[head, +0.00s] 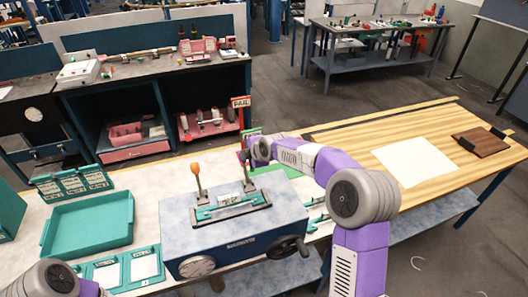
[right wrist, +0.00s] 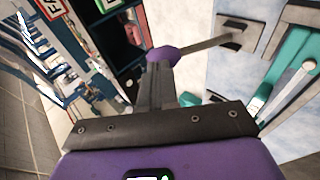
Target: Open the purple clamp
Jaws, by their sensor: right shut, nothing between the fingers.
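The purple clamp shows in the right wrist view as a round purple knob (right wrist: 163,57) on a grey lever that runs to a dark bracket (right wrist: 236,34). In the head view its lever (head: 247,172) stands at the back right of the blue-grey loom box (head: 235,236); its knob is hidden or too small to make out. My right gripper (head: 252,158) is shut and empty at the top of this lever. In the wrist view its fingertips (right wrist: 160,72) are right at the knob; I cannot tell whether they touch. My left gripper is out of view.
An orange-knobbed lever (head: 195,170) stands upright left of the purple clamp. A teal bar (head: 232,207) lies between them. A dial (head: 196,266) and dark crank (head: 288,246) are on the box. A teal tray (head: 88,246) stands left. White paper (head: 415,161) lies right.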

